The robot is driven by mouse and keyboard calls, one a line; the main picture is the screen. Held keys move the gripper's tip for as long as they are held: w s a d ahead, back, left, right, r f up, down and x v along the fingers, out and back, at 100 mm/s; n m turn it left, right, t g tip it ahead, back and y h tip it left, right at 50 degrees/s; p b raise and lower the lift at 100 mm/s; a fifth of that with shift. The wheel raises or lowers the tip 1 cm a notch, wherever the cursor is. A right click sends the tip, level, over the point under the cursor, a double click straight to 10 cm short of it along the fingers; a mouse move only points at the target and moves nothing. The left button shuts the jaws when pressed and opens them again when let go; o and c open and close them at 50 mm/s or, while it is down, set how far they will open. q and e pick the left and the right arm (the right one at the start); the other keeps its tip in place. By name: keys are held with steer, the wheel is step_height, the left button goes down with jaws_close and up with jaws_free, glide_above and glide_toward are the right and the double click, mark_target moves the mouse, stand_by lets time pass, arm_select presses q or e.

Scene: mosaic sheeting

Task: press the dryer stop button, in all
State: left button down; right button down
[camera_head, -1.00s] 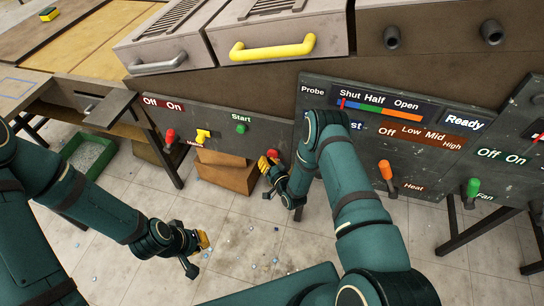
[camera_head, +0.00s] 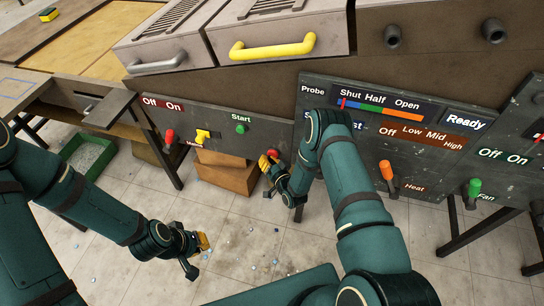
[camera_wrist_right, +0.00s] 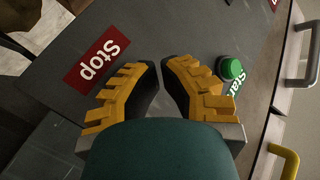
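The red stop button (camera_head: 273,153) is on the dark panel under the dryer front, right of the green Start button (camera_head: 241,129). My right gripper (camera_head: 264,163) is right beside it in the head view; I cannot tell whether they touch. The red Stop label (camera_wrist_right: 96,61) is at left and the green Start button (camera_wrist_right: 231,69) at right; the stop button is hidden there. My left gripper (camera_head: 203,243) hangs low over the floor, its opening unclear.
Red (camera_head: 170,136) and yellow (camera_head: 203,135) levers stand on the panel's left. Orange (camera_head: 387,171) and green (camera_head: 473,188) levers are on the right panel. A yellow handle (camera_head: 272,49) is above. Cardboard boxes (camera_head: 228,177) and a green tray (camera_head: 88,157) lie below.

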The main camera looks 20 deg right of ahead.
steer(key=shift+w+d, duration=0.15)
steer(key=shift+w, duration=0.05)
steer(key=shift+s, duration=0.1)
stand_by(0.5)
steer(key=shift+s+a, duration=0.55)
steer(key=shift+s, duration=0.15)
steer(key=shift+s+a+p, duration=0.35)
steer(key=shift+s+a, duration=0.35)
steer(key=shift+s, duration=0.35)
steer(key=shift+s+a+p, duration=0.3)
steer(key=shift+s+a, duration=0.4)
steer(key=shift+s, duration=0.3)
steer(key=s+a+r+n+g, duration=0.1)
steer(key=s+r+g, duration=0.2)
steer(key=s, duration=0.4)
steer(key=s+a+r+n+g, duration=0.1)
steer(key=s+a+r+g, duration=0.1)
steer(key=s+g, duration=0.4)
steer(key=s+a+r+n+g, duration=0.1)
steer(key=s+r+g, duration=0.4)
steer(key=s, duration=0.4)
steer(key=shift+s+a+y, duration=0.25)
steer(key=shift+a+y, duration=0.05)
steer(key=shift+a, duration=0.05)
